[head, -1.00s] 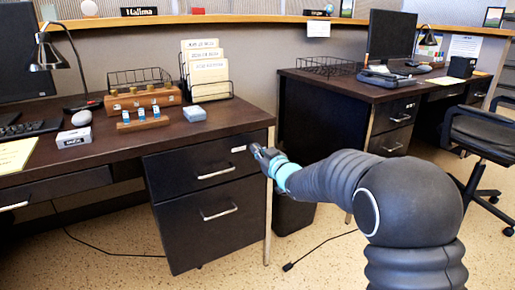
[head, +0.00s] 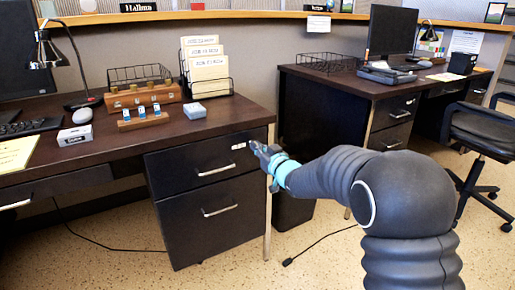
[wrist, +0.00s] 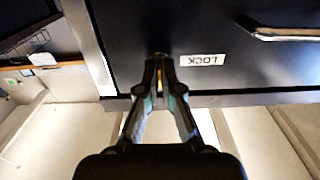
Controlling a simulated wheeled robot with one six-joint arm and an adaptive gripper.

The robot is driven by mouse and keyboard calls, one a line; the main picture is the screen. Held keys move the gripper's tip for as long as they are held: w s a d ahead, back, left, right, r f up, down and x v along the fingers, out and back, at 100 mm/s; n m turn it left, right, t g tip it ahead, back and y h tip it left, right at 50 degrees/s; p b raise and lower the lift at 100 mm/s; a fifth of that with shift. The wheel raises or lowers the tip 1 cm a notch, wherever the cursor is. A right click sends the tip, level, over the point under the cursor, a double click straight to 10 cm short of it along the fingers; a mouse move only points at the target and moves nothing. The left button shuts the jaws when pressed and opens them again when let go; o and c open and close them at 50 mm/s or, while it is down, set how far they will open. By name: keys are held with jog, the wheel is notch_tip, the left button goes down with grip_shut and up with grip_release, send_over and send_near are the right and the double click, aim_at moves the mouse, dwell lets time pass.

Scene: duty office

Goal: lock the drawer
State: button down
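The dark top drawer (head: 190,172) of the left desk is shut, its front flush with the drawer below. A white label (head: 238,146) sits at its upper right; it reads LOCK, upside down, in the wrist view (wrist: 205,60). My gripper (head: 252,146) is at the drawer front, just right of the label. In the wrist view my gripper (wrist: 160,60) has its fingers close together on a thin brass-coloured piece (wrist: 159,76), which looks like a key. The fingertips hide the lock, so I cannot tell how the key sits in it or how it is turned.
The desk top (head: 225,119) overhangs close above my gripper. A dark bin (head: 292,210) stands right of the drawers, behind the desk leg (head: 268,215). A second desk (head: 345,85) and an office chair (head: 480,135) are on the right. A cable (head: 320,245) lies on the floor.

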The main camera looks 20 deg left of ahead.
jog(key=c, duration=1.4)
grip_release()
jog(key=shift+o, duration=0.2)
jog(key=v, duration=1.2)
